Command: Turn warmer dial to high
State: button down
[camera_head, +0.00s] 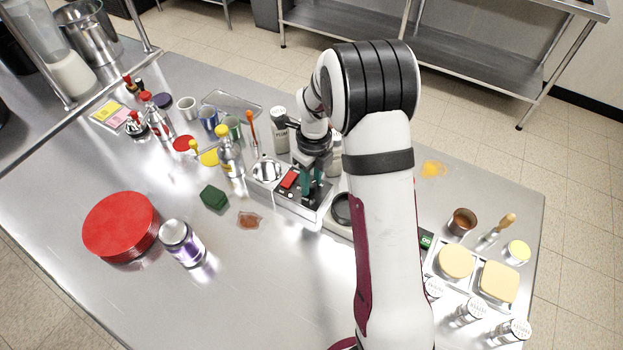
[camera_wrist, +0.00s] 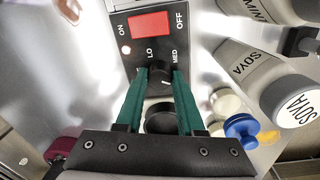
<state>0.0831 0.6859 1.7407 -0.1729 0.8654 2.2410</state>
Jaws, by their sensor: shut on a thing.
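The warmer's black control panel (camera_wrist: 152,52) has a red switch (camera_wrist: 148,25) between ON and OFF labels. Below it is the black warmer dial (camera_wrist: 159,81), with LO and MED printed around it. A small pale mark shows on the dial. No HIGH label can be read. My gripper (camera_wrist: 160,74) has its green fingers on both sides of the dial and is shut on it. In the head view the panel (camera_head: 314,203) sits mid-table, and my gripper (camera_head: 308,180) points down at it; the dial is hidden there.
Bottles stand close behind the panel, one labelled SOYA (camera_wrist: 265,80). A red round stack (camera_head: 121,226) and a purple-labelled jar (camera_head: 182,243) are farther left. The front middle table is clear.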

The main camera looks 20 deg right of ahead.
aim_at(314, 182)
jog(key=shift+m, duration=0.3)
dwell(0.4)
jog(key=c, duration=0.5)
grip_release()
jog(key=r, duration=1.5)
jog(key=shift+w+d+r, duration=0.15)
jog(key=shift+d+r, duration=0.15)
jog(key=shift+r, duration=0.1)
